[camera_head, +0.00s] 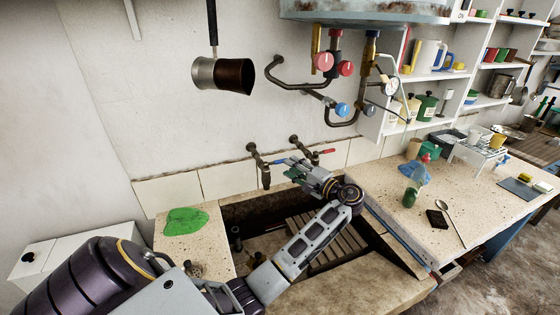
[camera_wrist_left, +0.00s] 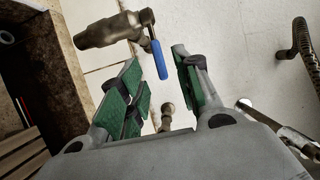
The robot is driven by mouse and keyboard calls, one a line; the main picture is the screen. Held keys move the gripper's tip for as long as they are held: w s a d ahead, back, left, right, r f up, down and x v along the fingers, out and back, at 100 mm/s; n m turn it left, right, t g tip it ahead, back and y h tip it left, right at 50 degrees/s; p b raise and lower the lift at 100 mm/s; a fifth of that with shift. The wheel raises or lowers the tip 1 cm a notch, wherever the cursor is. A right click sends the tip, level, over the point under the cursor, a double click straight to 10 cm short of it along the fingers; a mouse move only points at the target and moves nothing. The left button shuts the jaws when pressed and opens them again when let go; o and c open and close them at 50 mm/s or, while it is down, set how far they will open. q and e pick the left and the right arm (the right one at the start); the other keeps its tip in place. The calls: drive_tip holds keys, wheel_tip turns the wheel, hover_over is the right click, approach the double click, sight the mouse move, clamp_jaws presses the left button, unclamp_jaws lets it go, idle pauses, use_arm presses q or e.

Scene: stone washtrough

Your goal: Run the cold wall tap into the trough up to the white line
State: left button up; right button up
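The cold wall tap (camera_head: 262,166) with a blue lever (camera_head: 279,161) sticks out of the wall above the left part of the stone trough (camera_head: 232,214). My left gripper (camera_head: 295,168) is at the lever, to the right of the tap body. In the left wrist view the gripper (camera_wrist_left: 157,62) is open, its green-padded fingers on either side of the blue lever (camera_wrist_left: 160,60), with gaps showing. The tap body (camera_wrist_left: 105,30) lies beyond the left finger. I see no running water. The white line cannot be made out; my arm hides part of the trough. My right gripper is not in view.
A tap with a red lever (camera_head: 326,151) is just right of my gripper. A wooden slatted rack (camera_head: 345,240) lies in the trough. A green cloth (camera_head: 186,221) lies on the left ledge. A bottle (camera_head: 410,197) and spoon (camera_head: 450,222) are on the right counter. Pipes and valves (camera_head: 342,109) hang above.

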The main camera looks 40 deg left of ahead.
sight(281, 160)
use_arm(q)
drive_tip(key=shift+w+a+p, duration=0.2)
drive_tip(key=shift+a+p, duration=0.25)
drive_tip(key=shift+a, duration=2.55)
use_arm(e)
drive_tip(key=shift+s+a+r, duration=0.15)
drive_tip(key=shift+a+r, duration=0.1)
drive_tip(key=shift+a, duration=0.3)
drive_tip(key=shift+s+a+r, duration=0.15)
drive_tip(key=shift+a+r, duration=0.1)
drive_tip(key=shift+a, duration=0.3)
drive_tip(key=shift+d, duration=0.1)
use_arm(q)
clamp_jaws()
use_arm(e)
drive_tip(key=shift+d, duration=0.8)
